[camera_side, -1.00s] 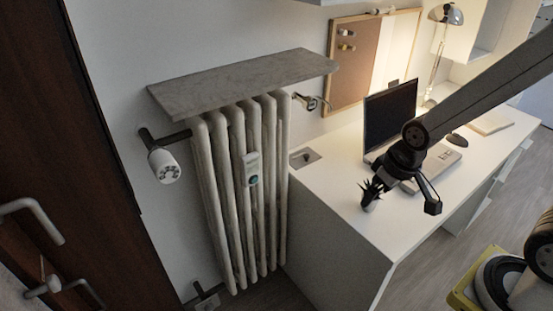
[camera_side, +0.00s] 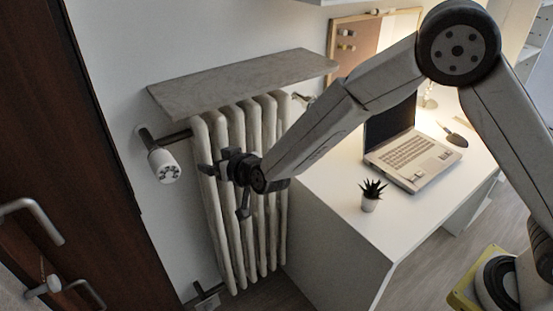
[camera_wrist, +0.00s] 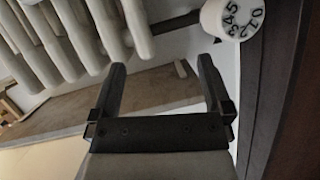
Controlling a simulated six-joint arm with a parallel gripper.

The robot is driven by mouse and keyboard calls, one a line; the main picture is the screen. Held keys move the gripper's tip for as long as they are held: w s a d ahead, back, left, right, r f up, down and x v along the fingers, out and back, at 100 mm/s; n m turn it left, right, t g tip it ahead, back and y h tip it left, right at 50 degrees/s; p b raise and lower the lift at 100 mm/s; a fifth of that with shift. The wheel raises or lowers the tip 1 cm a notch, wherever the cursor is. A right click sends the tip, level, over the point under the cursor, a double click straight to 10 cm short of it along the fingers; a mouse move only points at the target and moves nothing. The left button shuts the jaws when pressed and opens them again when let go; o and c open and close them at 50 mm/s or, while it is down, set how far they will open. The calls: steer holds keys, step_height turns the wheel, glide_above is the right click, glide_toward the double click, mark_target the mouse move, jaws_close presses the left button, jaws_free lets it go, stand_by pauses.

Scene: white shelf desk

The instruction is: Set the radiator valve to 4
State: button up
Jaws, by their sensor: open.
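The radiator valve (camera_side: 163,165) is a white knob on a dark pipe stub at the upper left of the radiator in the side view. In the wrist view the valve (camera_wrist: 231,18) shows at the top right, cut by the frame edge, with black figures 0, 2, 3, 4 and 5 on its face. No pointer mark is clear. My gripper (camera_side: 222,180) is in front of the radiator, to the right of the valve and a little lower, apart from it. Its two fingers (camera_wrist: 163,80) are spread in the wrist view with nothing between them.
The white ribbed radiator (camera_side: 232,250) stands behind my gripper, under a grey stone shelf (camera_side: 235,80). A brown door (camera_side: 60,140) with handles is left of the valve. A white desk (camera_side: 345,225) at right carries a laptop (camera_side: 412,158) and a potted plant (camera_side: 370,197).

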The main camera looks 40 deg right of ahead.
mark_target(169, 174)
steer(key=a+t, duration=0.1)
steer(key=a, duration=0.2)
steer(key=a+f+m+t+h, duration=0.1)
steer(key=a, duration=0.2)
steer(key=a+f+t, duration=0.1)
steer(key=a, duration=0.2)
steer(key=shift+w+a+t, duration=0.15)
steer(key=shift+t, duration=0.25)
steer(key=shift+s+a+f+m+t+h, duration=0.1)
steer(key=shift+s+a+m+t+h, duration=0.25)
steer(key=shift+a+h, duration=0.2)
steer(key=shift+w, duration=0.15)
steer(key=shift+w, duration=0.1)
steer(key=shift+w, duration=3.75)
steer(key=c, duration=1)
